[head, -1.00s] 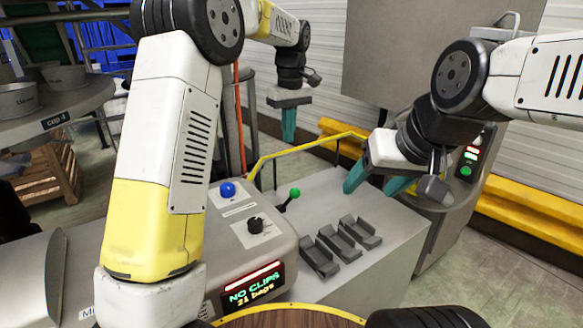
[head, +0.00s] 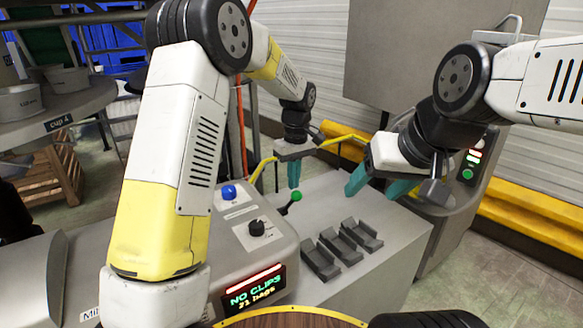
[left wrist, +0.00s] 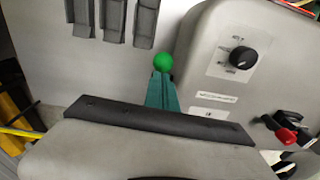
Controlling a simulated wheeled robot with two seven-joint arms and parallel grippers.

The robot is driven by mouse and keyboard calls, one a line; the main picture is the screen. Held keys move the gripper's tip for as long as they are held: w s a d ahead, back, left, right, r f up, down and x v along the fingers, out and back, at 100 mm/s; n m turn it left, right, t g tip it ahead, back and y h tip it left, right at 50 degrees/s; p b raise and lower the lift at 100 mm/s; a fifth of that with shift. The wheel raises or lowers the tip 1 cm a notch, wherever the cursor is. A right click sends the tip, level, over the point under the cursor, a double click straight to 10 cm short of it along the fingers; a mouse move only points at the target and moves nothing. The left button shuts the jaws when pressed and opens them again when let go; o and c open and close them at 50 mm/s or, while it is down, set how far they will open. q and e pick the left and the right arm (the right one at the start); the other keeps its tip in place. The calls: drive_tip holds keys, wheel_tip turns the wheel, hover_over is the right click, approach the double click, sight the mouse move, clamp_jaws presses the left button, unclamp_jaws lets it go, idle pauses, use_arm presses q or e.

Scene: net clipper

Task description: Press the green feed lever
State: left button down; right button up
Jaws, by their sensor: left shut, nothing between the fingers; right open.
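The green feed lever's ball knob (head: 296,196) sits on a short dark stem at the right side of the clipper housing (head: 262,262). My left gripper (head: 294,184) is shut and empty, pointing down just above the green knob in the head view. In the left wrist view the green knob (left wrist: 163,62) shows right at the tips of my left fingers (left wrist: 162,84); I cannot tell whether they touch. My right gripper (head: 376,188) is open and empty, above the grey table to the right of the lever.
A blue button (head: 229,192) and a black knob (head: 257,228) are on the housing. The display (head: 254,287) reads "NO CLIPS" and "21 bags". Several grey clip trays (head: 341,247) lie on the grey table (head: 385,279). A yellow rail (head: 262,165) runs behind the lever.

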use_arm(q)
drive_tip(key=shift+s+d, duration=0.1)
idle(0.3)
drive_tip(key=shift+s+d+f+t+y, duration=0.15)
drive_tip(key=shift+s+d+f+t, duration=0.1)
drive_tip(key=shift+s, duration=0.1)
drive_tip(key=shift+s+d+f+t+y, duration=0.1)
drive_tip(key=shift+s+d+t+y, duration=0.05)
drive_tip(key=shift+s+t, duration=0.15)
drive_tip(key=s+d+f+t+y, duration=0.1)
drive_tip(key=s+d+f, duration=0.1)
drive_tip(key=f, duration=0.3)
drive_tip(key=s+d+f+t, duration=0.1)
drive_tip(key=s+d+f, duration=0.1)
drive_tip(key=s+f, duration=0.3)
drive_tip(key=shift+s+d+f+y, duration=0.15)
drive_tip(key=shift+d+f+y, duration=0.25)
drive_tip(key=shift+f, duration=0.4)
drive_tip(key=shift+s+f+t, duration=0.1)
drive_tip(key=shift+t, duration=0.15)
